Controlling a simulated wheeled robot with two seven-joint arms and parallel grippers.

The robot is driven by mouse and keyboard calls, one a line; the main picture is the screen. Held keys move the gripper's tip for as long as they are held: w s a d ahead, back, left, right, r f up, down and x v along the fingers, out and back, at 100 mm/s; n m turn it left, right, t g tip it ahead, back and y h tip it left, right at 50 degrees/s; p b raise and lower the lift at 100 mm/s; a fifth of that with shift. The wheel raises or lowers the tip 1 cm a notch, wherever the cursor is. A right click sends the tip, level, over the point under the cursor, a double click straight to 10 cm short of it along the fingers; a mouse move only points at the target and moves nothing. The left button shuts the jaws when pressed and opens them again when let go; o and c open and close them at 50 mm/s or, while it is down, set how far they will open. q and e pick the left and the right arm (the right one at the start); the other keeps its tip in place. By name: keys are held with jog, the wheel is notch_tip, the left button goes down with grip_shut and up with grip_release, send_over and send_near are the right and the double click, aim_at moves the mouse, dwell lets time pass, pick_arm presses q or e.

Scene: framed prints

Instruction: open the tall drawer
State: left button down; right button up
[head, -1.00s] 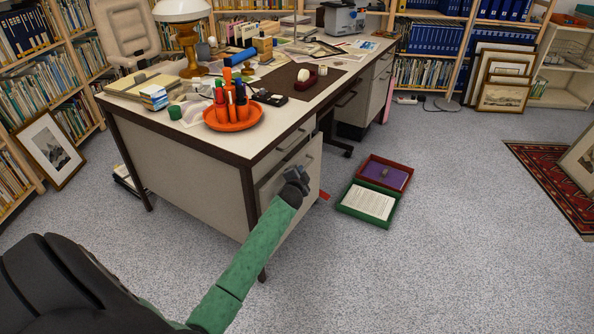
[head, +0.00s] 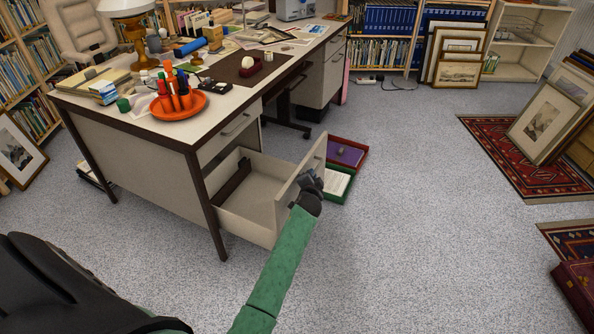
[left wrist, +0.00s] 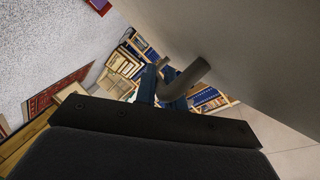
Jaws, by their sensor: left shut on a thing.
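The tall drawer (head: 248,200) is the lower drawer at the near end of the desk (head: 140,150). It stands well open, pulled out to the right, and its visible inside looks empty. My left gripper (head: 312,181) is at the outer face of the drawer front, shut on its handle. In the left wrist view the bent grey handle (left wrist: 188,78) lies at my left fingers (left wrist: 168,88), beside the pale drawer front (left wrist: 240,45). My right gripper is not in view.
A red tray (head: 345,153) and a green tray (head: 338,185) lie on the floor close behind the drawer front. An orange dish (head: 185,112) with bottles stands on the desk. The carpeted floor (head: 415,200) to the right is clear up to the red rug (head: 500,160).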

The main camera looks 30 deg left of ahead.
pick_arm(q)
jog(key=d, duration=0.8)
jog(key=shift+w+d+b, duration=0.15)
jog(key=shift+b, duration=0.2)
jog(key=c, duration=1.5)
grip_release()
